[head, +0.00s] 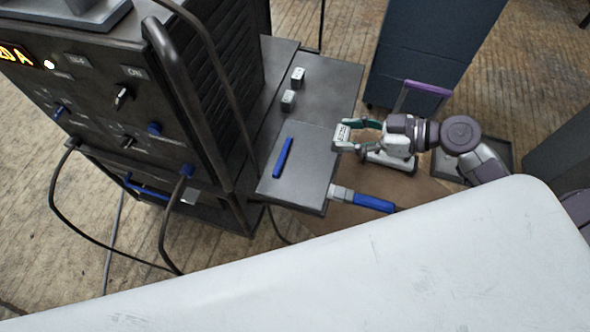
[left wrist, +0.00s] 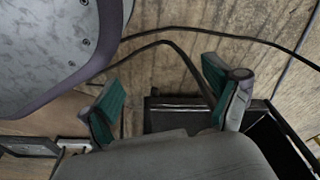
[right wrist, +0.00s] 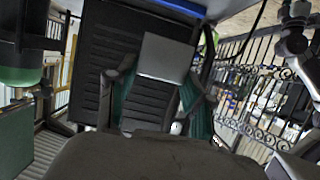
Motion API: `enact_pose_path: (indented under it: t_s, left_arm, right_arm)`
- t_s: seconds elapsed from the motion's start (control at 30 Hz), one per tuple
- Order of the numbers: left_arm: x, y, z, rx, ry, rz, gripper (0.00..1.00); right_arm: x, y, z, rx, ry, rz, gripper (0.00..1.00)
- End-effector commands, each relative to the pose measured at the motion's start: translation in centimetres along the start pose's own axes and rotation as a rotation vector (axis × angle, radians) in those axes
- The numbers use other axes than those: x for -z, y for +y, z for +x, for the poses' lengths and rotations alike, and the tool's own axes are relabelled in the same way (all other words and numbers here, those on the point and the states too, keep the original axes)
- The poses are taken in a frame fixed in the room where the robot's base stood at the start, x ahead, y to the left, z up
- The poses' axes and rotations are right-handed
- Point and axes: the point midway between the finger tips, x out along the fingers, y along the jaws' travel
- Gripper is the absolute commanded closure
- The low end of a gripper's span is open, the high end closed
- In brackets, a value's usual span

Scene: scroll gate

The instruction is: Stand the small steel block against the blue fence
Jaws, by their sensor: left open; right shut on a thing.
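The blue fence (head: 283,157) is a narrow bar on the front part of a grey shelf (head: 308,190) beside a dark cabinet. My right gripper (head: 350,132) is shut on a small steel block (head: 342,131), with labelling on its pale face. It holds the block near the shelf's right edge, right of the fence. In the right wrist view the block (right wrist: 165,57) shows as a plain grey face between the green-padded fingers. Its underside and any gap to the shelf are hidden. My left gripper (left wrist: 163,85) is open and empty in the left wrist view, outside the head view.
Two other small blocks (head: 297,76) (head: 288,100) stand on the shelf behind the fence. A blue-handled part (head: 373,202) sticks out at the shelf's front right. The cabinet (head: 130,110) has knobs, a tall handle and hanging cables. A white surface (head: 400,270) fills the foreground.

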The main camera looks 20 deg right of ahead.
Motion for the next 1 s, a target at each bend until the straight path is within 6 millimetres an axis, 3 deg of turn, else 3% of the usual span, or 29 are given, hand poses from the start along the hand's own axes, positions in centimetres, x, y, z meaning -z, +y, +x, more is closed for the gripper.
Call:
enact_pose_path:
  t_s: [0.3, 0.5, 0.73, 0.83, 1.0]
  left_arm:
    - [-0.6, 0.0, 0.2, 0.0, -0.005, 0.001, 0.11]
    - [-1.2, 0.0, 0.7, 0.0, -0.011, 0.002, 0.11]
    - [-1.2, 0.0, 1.1, 0.0, -0.014, 0.004, 0.11]
    - [0.5, 0.2, 0.1, -0.004, 0.009, -0.002, 0.11]
    - [0.9, 0.1, -0.6, -0.002, 0.009, -0.003, 0.11]
  right_arm:
    - [-0.7, -1.0, 7.7, 0.001, 0.009, 0.0, 1.0]
    - [-1.4, -1.5, 11.4, 0.0, 0.007, 0.001, 1.0]
    - [-2.6, -1.7, 12.9, 0.0, 0.003, 0.001, 1.0]
    - [-4.1, -1.7, 13.5, -0.001, 0.003, 0.003, 1.0]
    - [-5.4, -1.6, 14.0, -0.001, 0.003, -0.001, 1.0]
